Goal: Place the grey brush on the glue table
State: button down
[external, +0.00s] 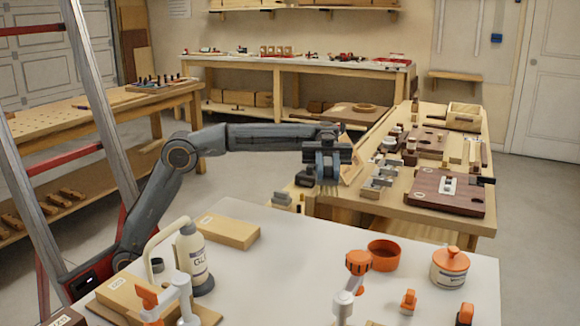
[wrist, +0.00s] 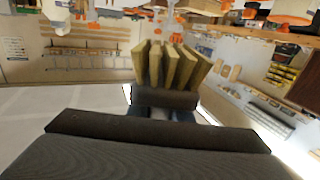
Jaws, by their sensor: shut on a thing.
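My gripper (external: 325,172) hangs in the air beyond the far edge of the white-topped glue table (external: 268,275), close to the left side of a wooden bench. In the wrist view, a brush with a dark grey body and stiff tan bristle tufts (wrist: 168,66) shows just beyond the dark gripper parts, and my gripper is shut on it. The brush is hard to make out from outside, dark against the gripper. The part of the brush between the jaws is hidden.
On the glue table stand a glue bottle (external: 194,262), a wooden block (external: 228,230), an orange ring-shaped dish (external: 384,256), a jar with an orange lid (external: 449,268) and orange clamps. The table's middle is clear. The wooden bench (external: 400,207) holds several hinges and boards.

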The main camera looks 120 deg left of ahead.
aim_at(328, 186)
jog(key=shift+f, duration=1.65)
jog(key=shift+f, duration=0.1)
notch_tip(328, 186, down, 10)
jog(key=b, duration=0.6)
jog(key=shift+b, duration=0.4)
jog(key=c, duration=1.6)
grip_release()
